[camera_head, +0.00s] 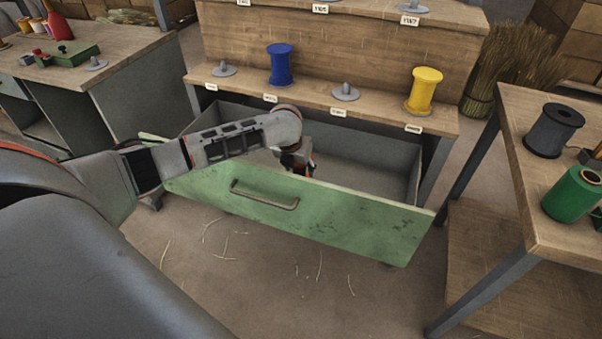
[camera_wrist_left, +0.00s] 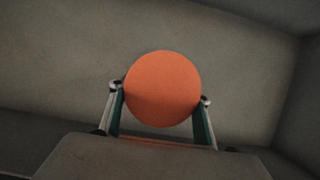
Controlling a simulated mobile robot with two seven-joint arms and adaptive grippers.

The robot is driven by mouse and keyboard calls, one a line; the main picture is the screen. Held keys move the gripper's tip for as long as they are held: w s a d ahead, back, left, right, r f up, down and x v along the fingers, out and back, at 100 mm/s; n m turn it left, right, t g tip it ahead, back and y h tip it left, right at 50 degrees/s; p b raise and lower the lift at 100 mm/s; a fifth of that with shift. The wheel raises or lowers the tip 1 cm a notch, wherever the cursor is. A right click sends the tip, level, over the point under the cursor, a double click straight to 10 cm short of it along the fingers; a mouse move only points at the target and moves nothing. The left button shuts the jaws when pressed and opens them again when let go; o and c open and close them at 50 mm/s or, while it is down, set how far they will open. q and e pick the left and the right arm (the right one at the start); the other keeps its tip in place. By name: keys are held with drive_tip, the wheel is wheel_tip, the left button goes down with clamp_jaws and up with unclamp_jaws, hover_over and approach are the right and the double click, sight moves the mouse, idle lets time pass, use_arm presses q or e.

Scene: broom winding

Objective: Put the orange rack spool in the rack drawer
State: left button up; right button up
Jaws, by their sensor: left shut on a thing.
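The orange rack spool (camera_wrist_left: 162,88) shows end-on as a round orange disc between the two fingers of my left gripper (camera_wrist_left: 161,102) in the left wrist view. The left gripper (camera_head: 298,168) is shut on it. In the head view the gripper reaches down into the open rack drawer (camera_head: 330,226), and the spool is mostly hidden by the wrist. The drawer has a green front with a handle and grey inner walls. Its grey floor also shows behind the spool in the left wrist view (camera_wrist_left: 60,70). I cannot tell if the spool touches the floor. My right gripper is not in view.
The wooden rack (camera_head: 310,95) above the drawer holds a blue spool (camera_head: 281,66), a yellow spool (camera_head: 423,92) and bare pegs. A table (camera_head: 530,210) at the right carries a black spool (camera_head: 553,131) and a green spool (camera_head: 574,194). Straw lies on the floor.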

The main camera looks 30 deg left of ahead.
use_arm(q)
wheel_tip(320, 180, down, 2)
drive_tip(key=shift+s+f, duration=0.1)
drive_tip(key=shift+f, duration=0.1)
drive_tip(key=shift+o, duration=0.2)
drive_tip(key=shift+f, duration=0.15)
drive_tip(key=shift+r, duration=0.2)
drive_tip(key=shift+f, duration=0.1)
drive_tip(key=shift+c, duration=0.2)
drive_tip(key=o, duration=1.1)
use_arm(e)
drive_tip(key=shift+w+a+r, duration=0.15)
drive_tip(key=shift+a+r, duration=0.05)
